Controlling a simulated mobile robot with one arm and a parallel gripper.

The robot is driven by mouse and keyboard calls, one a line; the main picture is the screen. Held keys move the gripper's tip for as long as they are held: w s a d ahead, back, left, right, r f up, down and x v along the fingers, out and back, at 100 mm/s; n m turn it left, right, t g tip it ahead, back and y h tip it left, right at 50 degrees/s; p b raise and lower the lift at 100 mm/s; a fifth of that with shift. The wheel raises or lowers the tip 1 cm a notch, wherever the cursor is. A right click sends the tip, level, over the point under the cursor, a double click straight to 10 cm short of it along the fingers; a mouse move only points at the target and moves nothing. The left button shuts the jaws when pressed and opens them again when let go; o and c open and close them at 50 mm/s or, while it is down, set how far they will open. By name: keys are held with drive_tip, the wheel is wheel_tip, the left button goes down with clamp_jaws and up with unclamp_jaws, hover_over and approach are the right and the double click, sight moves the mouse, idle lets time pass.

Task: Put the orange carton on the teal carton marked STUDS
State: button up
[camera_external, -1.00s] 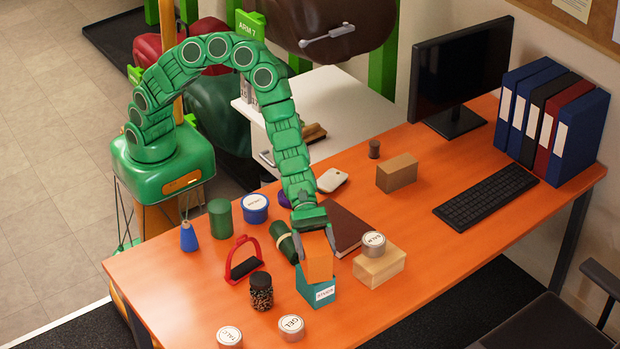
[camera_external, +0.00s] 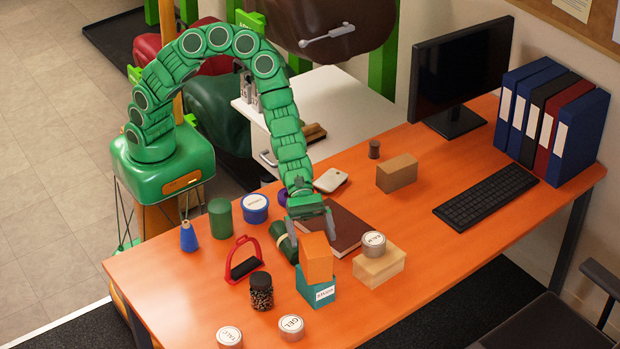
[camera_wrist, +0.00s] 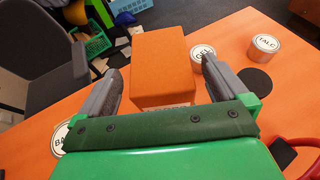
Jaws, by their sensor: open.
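The orange carton (camera_external: 316,258) stands on top of the teal carton (camera_external: 318,287) marked STUDS, near the front of the desk. My gripper (camera_external: 312,234) is open and empty, just behind and above the orange carton, with its fingers clear of it. In the wrist view the orange carton (camera_wrist: 165,65) lies ahead, between and beyond the two spread fingers (camera_wrist: 163,90). The teal carton is mostly hidden there; a strip of its label seems to show below the orange carton.
A wooden block (camera_external: 379,266) with a round BALM tin (camera_external: 374,244) is close on the right. The GEL tin (camera_external: 291,327) is in front. The desk's right front is clear.

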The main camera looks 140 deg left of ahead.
drive_tip(key=v, duration=0.8)
